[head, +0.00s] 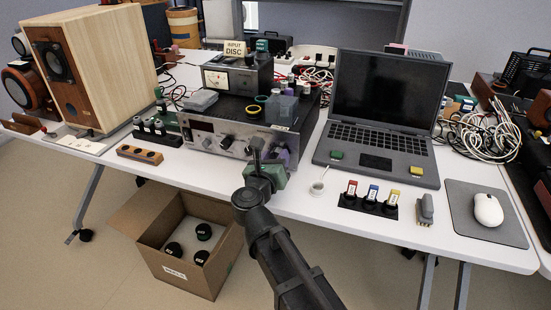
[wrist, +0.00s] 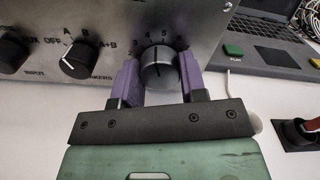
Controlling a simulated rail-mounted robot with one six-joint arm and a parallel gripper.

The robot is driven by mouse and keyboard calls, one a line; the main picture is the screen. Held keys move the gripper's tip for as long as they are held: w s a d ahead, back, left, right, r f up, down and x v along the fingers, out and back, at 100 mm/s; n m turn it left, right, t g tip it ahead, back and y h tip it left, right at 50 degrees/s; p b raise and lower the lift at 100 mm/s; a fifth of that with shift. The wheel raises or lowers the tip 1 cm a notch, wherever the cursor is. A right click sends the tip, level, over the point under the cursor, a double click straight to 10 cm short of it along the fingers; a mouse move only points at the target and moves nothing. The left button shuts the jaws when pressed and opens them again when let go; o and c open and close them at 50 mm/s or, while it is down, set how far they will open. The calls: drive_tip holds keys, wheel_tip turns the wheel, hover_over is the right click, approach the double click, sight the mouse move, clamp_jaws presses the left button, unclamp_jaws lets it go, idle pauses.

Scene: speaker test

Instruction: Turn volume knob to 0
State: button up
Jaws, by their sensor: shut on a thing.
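The volume knob (wrist: 160,70) is a round dark knob with a grey face on the amplifier's silver front panel (wrist: 130,15). Numbers including 4 and 5 run around its top, and its mark points roughly up, near 4 to 5. My gripper (wrist: 160,80) has its two purple fingers on the left and right sides of the knob, shut on it. In the head view my gripper (head: 281,157) is at the right end of the amplifier (head: 228,142) front, and the knob is hidden behind it.
The speaker-selector knob (wrist: 79,60) sits left of my fingers, with the input knob (wrist: 12,50) beyond. The laptop (head: 380,148) stands close on the right. A small white cup (head: 317,187) and coloured-label blocks (head: 370,197) lie near the table's front edge. An open cardboard box (head: 180,245) is below.

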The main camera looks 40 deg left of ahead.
drive_tip(key=n, duration=0.5)
drive_tip(key=shift+n, duration=0.3)
drive_tip(key=n, duration=1.6)
drive_tip(key=shift+n, duration=0.3)
drive_tip(key=o, duration=0.9)
